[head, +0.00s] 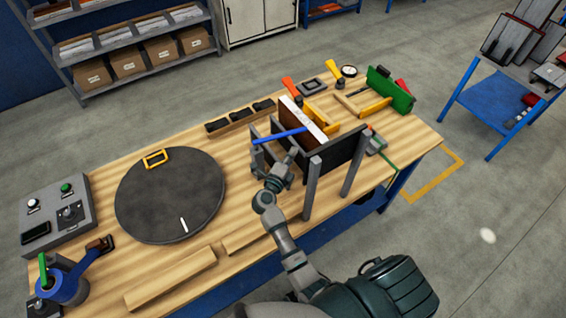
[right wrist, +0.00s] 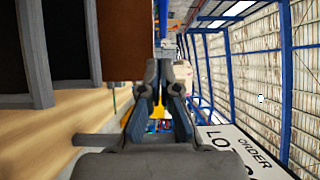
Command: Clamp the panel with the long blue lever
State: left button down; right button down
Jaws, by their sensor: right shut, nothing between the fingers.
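The long blue lever (head: 278,135) lies across the left end of the clamping frame (head: 313,185). In the right wrist view the blue lever (right wrist: 163,20) stands upright in the picture beyond the fingers. The panel, with a white edge and brown face (head: 306,118), stands upright in the frame among dark plates. Its brown face (right wrist: 115,40) also shows at the upper left of the right wrist view. My right gripper (head: 291,156) is shut and empty, just below the lever in the head view. Whether it touches the lever I cannot tell. My left gripper is not in view.
Grey posts (head: 352,165) stand close right of my right arm. A round dark turntable (head: 170,200) and a control box (head: 55,215) lie to the left. Orange-handled clamps (head: 290,87) and a green block (head: 390,90) stand behind.

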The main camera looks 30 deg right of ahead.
jog(key=shift+w+d, duration=0.2)
jog(key=shift+w, duration=0.6)
jog(key=shift+w+d, duration=0.25)
jog(key=shift+w, duration=0.55)
jog(key=shift+w+d, duration=0.2)
jog(key=shift+w, duration=0.6)
